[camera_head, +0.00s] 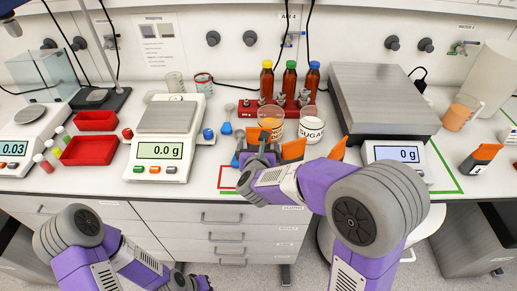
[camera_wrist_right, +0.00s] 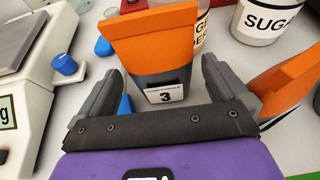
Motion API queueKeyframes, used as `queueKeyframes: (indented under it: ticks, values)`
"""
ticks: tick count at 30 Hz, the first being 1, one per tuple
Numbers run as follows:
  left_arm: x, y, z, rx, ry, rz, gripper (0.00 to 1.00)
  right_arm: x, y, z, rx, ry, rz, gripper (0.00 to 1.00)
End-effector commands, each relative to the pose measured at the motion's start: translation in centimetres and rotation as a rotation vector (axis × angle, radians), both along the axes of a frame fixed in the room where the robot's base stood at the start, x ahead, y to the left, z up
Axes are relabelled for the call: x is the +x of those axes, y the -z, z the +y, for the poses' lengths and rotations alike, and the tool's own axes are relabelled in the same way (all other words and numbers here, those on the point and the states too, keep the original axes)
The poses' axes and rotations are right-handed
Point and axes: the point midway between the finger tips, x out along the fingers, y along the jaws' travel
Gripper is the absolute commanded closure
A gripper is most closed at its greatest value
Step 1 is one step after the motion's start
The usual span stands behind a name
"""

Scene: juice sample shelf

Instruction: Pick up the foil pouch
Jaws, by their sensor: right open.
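An orange-topped dark foil pouch (camera_wrist_right: 158,55) with a white label reading 3 stands upright between the fingers of my right gripper (camera_wrist_right: 160,85) in the right wrist view. The fingers are open, one on each side, with a visible gap to the pouch. In the head view my right gripper (camera_head: 257,156) is at the bench's front middle, and the pouch's orange top (camera_head: 256,136) shows just behind it. A second orange pouch (camera_wrist_right: 288,82) is close to the right finger. A similar pouch (camera_head: 480,158) stands at the far right.
Behind the pouch stand the sugar jar (camera_head: 312,123) and another jar (camera_head: 271,120). A rack of bottles (camera_head: 265,108) is further back. A balance (camera_head: 158,158) is at left, a larger scale (camera_head: 385,98) at right. A blue item (camera_wrist_right: 104,47) stands left of the pouch.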

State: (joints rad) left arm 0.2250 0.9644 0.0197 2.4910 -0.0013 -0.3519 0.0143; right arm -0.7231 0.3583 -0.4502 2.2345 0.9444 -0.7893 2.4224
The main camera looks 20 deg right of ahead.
Motion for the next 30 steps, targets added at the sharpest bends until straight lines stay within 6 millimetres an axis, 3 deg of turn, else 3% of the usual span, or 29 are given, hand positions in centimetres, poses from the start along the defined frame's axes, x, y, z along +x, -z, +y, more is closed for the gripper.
queueKeyframes:
  ticks: [10, 19, 30]
  values:
    - [0.0, 1.0, 0.0, 0.000, 0.000, 0.000, 1.00, 3.9, 2.2, -1.2, -0.002, 0.000, 0.002, 0.00]
    - [0.0, 1.0, 0.0, 0.000, 0.000, 0.000, 1.00, 4.3, 2.3, -1.3, 0.000, -0.001, 0.001, 0.00]
    - [0.0, 1.0, 0.0, 0.000, 0.000, 0.000, 1.00, 4.3, 2.3, -1.3, 0.000, -0.001, 0.001, 0.56]
